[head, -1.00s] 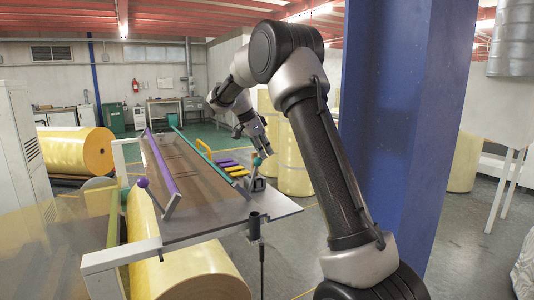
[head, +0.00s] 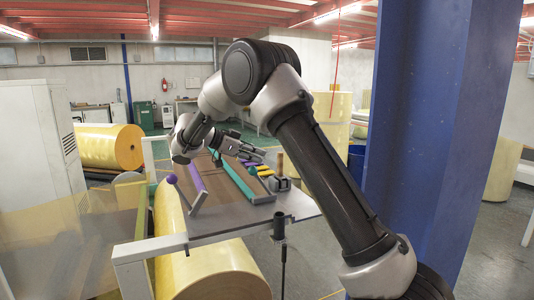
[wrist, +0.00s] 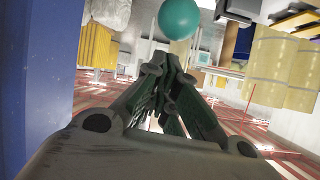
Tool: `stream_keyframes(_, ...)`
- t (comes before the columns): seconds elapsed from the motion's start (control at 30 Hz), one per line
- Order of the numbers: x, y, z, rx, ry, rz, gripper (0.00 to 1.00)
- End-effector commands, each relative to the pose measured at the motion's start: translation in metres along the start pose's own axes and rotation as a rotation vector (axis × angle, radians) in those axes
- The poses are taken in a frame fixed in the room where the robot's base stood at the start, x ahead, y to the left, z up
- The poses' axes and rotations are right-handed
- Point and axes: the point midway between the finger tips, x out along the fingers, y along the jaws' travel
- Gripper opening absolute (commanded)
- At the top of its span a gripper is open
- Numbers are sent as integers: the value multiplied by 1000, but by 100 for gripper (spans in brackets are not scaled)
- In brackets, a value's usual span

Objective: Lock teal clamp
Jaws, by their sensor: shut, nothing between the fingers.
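The teal clamp bar (head: 243,180) runs lengthwise along the brown tabletop (head: 222,200), right of the purple clamp bar (head: 197,178). Its near end appears down at the board. A teal ball (wrist: 179,18) shows at the top of the wrist view, past my fingertips; I cannot make it out in the head view. My gripper (head: 262,155) points right, above the far part of the teal bar. In the wrist view its fingers (wrist: 170,75) are closed together and empty, with no clear contact with the ball.
A purple ball handle (head: 171,179) stands at the table's left side. Yellow and purple strips (head: 264,171) and a grey block (head: 280,184) with a brown upright lie at the right. A yellow roll (head: 225,275) is under the table. A blue column (head: 420,110) stands at right.

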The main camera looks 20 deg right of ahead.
Motion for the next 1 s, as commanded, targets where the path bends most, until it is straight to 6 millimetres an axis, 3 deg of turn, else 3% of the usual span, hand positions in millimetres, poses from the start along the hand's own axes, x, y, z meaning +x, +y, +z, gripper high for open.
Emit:
stream_keyframes(0.4, -16, 3, 21, -2, -4, 0, 0)
stream_keyframes(1.0, -17, 3, 24, -8, -9, 0, 0)
